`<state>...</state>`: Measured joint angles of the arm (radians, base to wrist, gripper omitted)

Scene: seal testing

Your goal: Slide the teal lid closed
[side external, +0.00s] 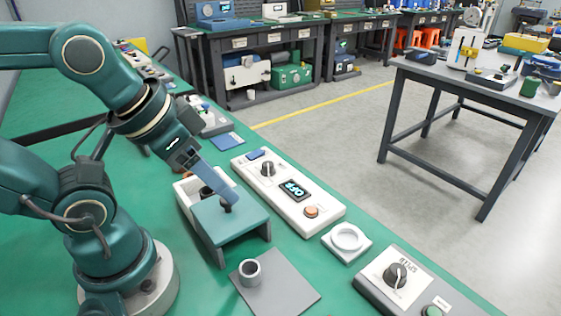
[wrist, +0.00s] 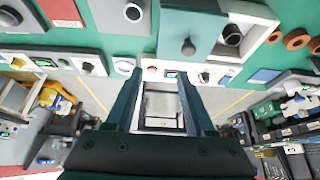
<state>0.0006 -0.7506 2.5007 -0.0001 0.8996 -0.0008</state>
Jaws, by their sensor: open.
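The teal lid (side external: 245,222) is a flat plate with a small dark knob (side external: 227,206). It is offset towards the front of the white box (side external: 186,206), whose open part shows a dark round piece (side external: 206,191) inside. In the wrist view the lid (wrist: 203,18) lies left of the box's opening (wrist: 262,32), with the knob (wrist: 188,47) near the lid's edge. My gripper (side external: 226,198) is close to the knob in the side view. In the wrist view my gripper (wrist: 160,78) is open and empty, and the knob lies beyond its right finger, not between the fingers.
A white panel with a dial and display (side external: 292,189) stands right of the box. A grey plate (side external: 290,291) with a grey ring (side external: 250,273) lies in front. A white round holder (side external: 347,240) and a dial box (side external: 380,290) are further right. Green bench shows between them.

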